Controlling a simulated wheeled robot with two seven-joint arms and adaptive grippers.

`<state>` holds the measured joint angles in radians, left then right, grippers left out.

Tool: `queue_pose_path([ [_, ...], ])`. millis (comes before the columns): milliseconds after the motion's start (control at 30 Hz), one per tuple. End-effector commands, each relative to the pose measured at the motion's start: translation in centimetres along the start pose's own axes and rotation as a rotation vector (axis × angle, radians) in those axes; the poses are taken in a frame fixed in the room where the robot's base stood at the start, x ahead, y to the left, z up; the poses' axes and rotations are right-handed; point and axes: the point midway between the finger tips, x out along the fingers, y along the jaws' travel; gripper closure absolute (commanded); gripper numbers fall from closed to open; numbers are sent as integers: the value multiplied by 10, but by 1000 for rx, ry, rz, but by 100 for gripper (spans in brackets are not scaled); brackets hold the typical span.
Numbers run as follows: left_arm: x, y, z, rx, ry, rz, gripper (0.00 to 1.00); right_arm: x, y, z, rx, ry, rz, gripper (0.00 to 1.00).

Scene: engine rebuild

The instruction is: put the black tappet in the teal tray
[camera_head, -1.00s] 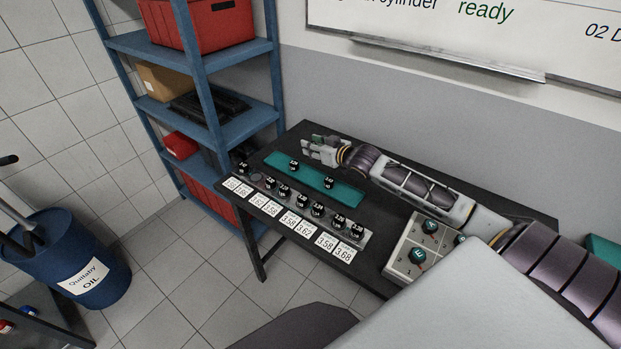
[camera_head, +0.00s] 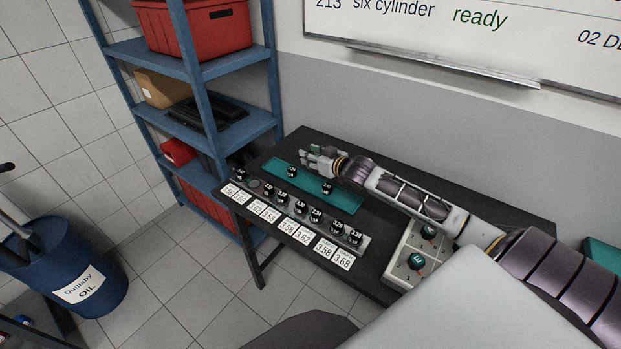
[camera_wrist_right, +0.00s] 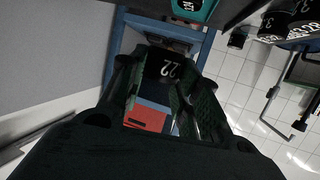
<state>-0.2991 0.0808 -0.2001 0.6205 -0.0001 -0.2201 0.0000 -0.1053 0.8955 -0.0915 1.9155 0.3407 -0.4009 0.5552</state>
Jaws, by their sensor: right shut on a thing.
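My right gripper (camera_head: 309,158) is just behind the far edge of the teal tray (camera_head: 345,196), above the dark table. In the right wrist view it is shut on a black tappet (camera_wrist_right: 163,67) with white digits like "22", held between the green-padded fingers. In the head view the held tappet cannot be made out. Two black tappets stand on the teal tray, one near its left part (camera_head: 292,172) and one further right (camera_head: 327,188). The tray also shows at the top of the right wrist view (camera_wrist_right: 207,12). My left gripper is not in view.
A grey rack (camera_head: 325,228) with several black tappets and white number cards runs along the table's near edge. A blue shelf (camera_head: 232,128) with red bins rises at the left.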

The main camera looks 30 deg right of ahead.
Motion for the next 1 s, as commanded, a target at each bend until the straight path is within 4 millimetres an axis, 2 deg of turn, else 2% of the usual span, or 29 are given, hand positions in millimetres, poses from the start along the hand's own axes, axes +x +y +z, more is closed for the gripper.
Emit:
queue_pose_path([
  [300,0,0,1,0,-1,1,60,12,0,39,1,0,-1,91],
  [433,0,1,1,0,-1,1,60,14,0,45,1,0,0,91],
  [767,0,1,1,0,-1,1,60,14,0,46,1,0,-1,91],
  [1000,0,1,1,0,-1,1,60,20,0,65,1,-2,0,91],
])
